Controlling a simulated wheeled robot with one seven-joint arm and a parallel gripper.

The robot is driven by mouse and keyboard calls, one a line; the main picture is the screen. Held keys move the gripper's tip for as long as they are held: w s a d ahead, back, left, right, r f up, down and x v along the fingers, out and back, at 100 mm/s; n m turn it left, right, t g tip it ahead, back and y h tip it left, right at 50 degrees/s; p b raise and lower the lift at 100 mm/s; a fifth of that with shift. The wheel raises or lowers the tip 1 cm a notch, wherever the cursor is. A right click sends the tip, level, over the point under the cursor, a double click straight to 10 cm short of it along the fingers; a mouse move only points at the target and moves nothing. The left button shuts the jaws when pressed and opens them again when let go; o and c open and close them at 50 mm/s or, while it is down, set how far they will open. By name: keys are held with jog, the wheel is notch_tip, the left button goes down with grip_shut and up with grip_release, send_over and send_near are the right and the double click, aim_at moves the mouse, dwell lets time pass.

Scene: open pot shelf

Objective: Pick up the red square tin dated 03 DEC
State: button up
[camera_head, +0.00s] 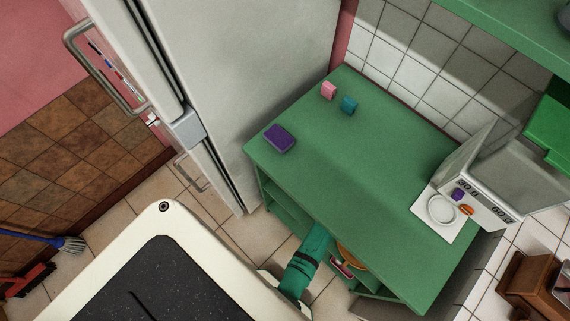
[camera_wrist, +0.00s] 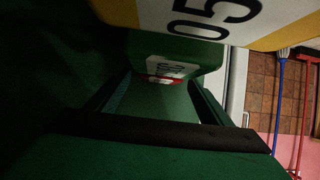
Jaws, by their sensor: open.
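In the wrist view my gripper (camera_wrist: 155,95) is open, its two fingers reaching forward under a dark bar. Just beyond the fingertips is a white label (camera_wrist: 172,68) with dark print on a green surface; its date is not legible. A small strip of red (camera_wrist: 163,79) shows at the label's lower edge, mostly hidden, and I cannot tell whether it is the red square tin. In the head view my green arm reaches to the counter's front, where a small reddish object (camera_head: 342,268) shows beside it. No date 03 DEC is readable.
A yellow and white item marked 05 (camera_wrist: 200,15) is close overhead in the wrist view. The green counter (camera_head: 350,160) holds a purple box (camera_head: 280,139), pink (camera_head: 328,90) and teal (camera_head: 349,105) items, and a white plate (camera_head: 441,209). The fridge (camera_head: 250,70) stands left of the counter.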

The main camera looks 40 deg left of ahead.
grip_shut()
jog(key=shift+r, duration=0.1)
